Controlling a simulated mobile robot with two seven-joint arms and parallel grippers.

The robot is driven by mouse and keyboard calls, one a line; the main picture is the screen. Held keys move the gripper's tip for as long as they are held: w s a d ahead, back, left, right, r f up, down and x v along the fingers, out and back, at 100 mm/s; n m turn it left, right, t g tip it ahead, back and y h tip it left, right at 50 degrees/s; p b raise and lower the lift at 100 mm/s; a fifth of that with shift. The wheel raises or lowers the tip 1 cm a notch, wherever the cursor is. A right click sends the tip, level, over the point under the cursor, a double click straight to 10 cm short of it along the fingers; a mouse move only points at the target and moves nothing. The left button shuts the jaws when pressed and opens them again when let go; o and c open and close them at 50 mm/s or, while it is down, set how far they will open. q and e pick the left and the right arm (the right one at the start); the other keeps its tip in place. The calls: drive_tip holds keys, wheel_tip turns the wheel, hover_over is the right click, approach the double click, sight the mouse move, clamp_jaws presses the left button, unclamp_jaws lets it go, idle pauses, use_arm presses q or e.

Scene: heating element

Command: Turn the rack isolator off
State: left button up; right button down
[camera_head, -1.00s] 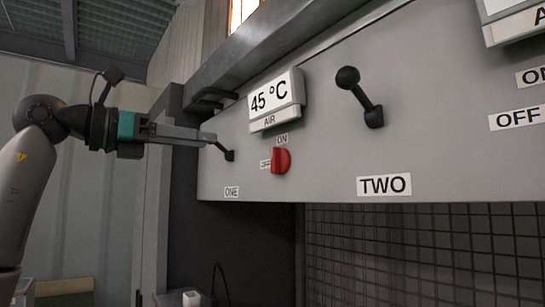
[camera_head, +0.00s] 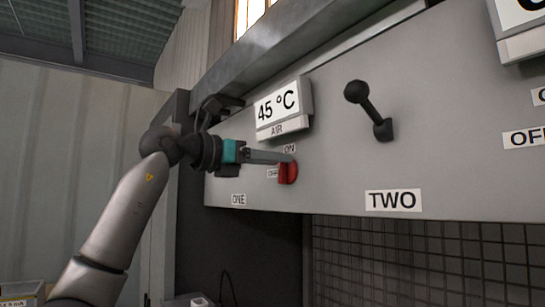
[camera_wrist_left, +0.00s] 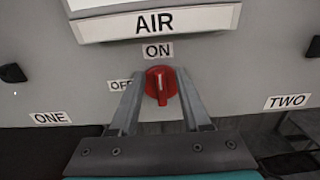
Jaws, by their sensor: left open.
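The red rotary knob (camera_head: 289,174) sits on the grey panel below the AIR display. In the left wrist view the knob (camera_wrist_left: 160,86) has its grip ridge roughly upright, in line with the ON label (camera_wrist_left: 158,51) above it. The OFF label (camera_wrist_left: 121,84) is to its left, partly covered by a finger. My left gripper (camera_head: 288,160) is at the knob. In the left wrist view my left gripper's open fingers (camera_wrist_left: 161,80) stand on either side of the knob; I cannot tell whether they touch it. My right gripper is not in view.
A 45 °C display (camera_head: 277,106) juts out above the knob. The black lever TWO (camera_head: 369,109) sticks out to the right. Lever ONE is mostly hidden by my arm in the head view. A mesh (camera_head: 400,260) lies below the panel.

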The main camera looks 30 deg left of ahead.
use_arm(q)
drive_tip(key=shift+w, duration=0.1)
clamp_jaws()
idle(0.3)
